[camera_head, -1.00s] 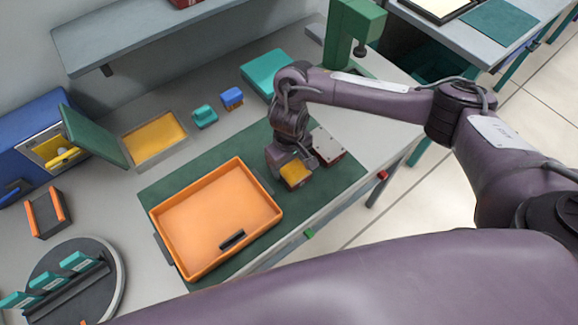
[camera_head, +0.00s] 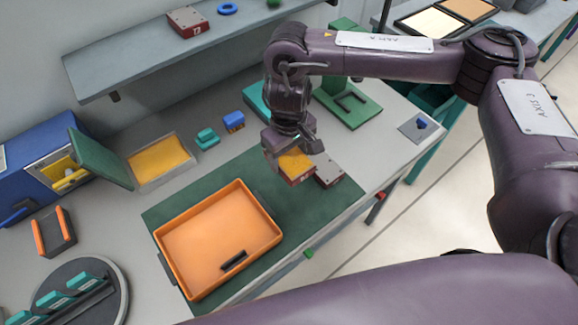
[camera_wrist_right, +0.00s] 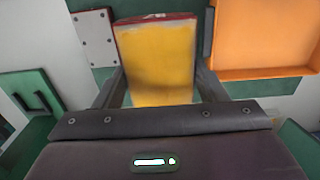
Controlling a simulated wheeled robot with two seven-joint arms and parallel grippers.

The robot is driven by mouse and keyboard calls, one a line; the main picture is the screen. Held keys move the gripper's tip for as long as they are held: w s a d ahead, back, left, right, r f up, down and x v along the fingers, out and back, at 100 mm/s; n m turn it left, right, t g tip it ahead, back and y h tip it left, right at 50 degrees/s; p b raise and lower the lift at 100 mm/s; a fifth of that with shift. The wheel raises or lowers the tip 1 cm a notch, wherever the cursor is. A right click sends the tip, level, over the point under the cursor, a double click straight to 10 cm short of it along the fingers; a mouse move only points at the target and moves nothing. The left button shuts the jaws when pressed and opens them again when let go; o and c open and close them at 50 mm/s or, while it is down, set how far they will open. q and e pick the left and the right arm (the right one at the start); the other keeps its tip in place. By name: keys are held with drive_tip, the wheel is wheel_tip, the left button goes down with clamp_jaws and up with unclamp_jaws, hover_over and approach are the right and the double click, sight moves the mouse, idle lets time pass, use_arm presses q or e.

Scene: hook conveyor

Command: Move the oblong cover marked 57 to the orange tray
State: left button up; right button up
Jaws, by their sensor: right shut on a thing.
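My right gripper (camera_head: 288,152) is shut on an oblong yellow-topped block with red sides (camera_head: 298,176). The block appears held above the green mat, beside a grey-topped block with red sides (camera_head: 327,171). In the right wrist view the held block's yellow face (camera_wrist_right: 157,60) lies between the fingers, with a red far edge. No number can be read on it. The tray also shows at upper right in the wrist view (camera_wrist_right: 265,74). My left gripper is not in view.
A green stand (camera_head: 352,108) is behind and right of the gripper. Teal and blue pieces (camera_head: 233,121) and a bin with yellow contents (camera_head: 143,176) stand farther left. A shelf (camera_head: 130,62) holds a red marked block. A round turntable (camera_head: 118,292) is at front left.

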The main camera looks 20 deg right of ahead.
sight(289, 156)
wheel_tip(289, 156, up, 5)
drive_tip(key=shift+r, duration=0.2)
drive_tip(key=shift+r+p, duration=0.35)
drive_tip(key=shift+r, duration=0.05)
drive_tip(key=shift+r+p, duration=1.7)
drive_tip(key=shift+p, duration=0.4)
drive_tip(key=shift+f, duration=0.1)
